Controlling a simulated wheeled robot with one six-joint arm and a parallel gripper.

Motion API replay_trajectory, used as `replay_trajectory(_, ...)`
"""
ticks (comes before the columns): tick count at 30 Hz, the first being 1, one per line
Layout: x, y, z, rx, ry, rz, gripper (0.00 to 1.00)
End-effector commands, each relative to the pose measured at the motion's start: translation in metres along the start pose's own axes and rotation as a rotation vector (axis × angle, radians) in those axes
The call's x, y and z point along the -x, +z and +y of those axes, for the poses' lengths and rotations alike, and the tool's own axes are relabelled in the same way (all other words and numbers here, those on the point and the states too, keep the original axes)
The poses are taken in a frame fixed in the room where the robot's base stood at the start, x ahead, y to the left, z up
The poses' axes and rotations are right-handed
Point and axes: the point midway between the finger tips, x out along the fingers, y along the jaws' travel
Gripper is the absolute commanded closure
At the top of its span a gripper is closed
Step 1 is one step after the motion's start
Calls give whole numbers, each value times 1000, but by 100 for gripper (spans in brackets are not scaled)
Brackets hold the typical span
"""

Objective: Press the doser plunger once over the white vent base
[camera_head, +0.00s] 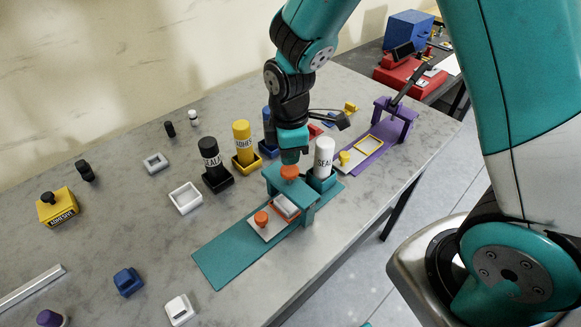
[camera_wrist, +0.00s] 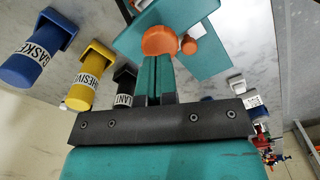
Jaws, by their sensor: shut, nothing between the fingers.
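The teal doser (camera_head: 275,178) stands on a teal strip on the table, with an orange plunger (camera_head: 290,172) on top. A white block (camera_head: 286,206), which looks like the vent base, sits in an orange-edged frame under the doser, partly hidden by it. My gripper (camera_head: 290,158) is shut and empty, pointing down directly above the plunger. In the wrist view, the closed fingertips (camera_wrist: 157,62) meet the edge of the orange plunger (camera_wrist: 160,40); I cannot tell whether they touch it.
A white cartridge (camera_head: 323,158) stands close right of the doser. Black (camera_head: 213,160) and yellow (camera_head: 243,145) cartridges stand behind it. A smaller orange knob (camera_head: 261,218) is at the front left of the doser. A purple stand (camera_head: 395,118) is further right.

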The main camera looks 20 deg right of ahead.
Motion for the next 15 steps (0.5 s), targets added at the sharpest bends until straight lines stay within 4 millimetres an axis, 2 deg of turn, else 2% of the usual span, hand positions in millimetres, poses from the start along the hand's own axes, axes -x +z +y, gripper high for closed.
replay_trajectory(15, -14, 0, 0, 0, 0, 0, 100)
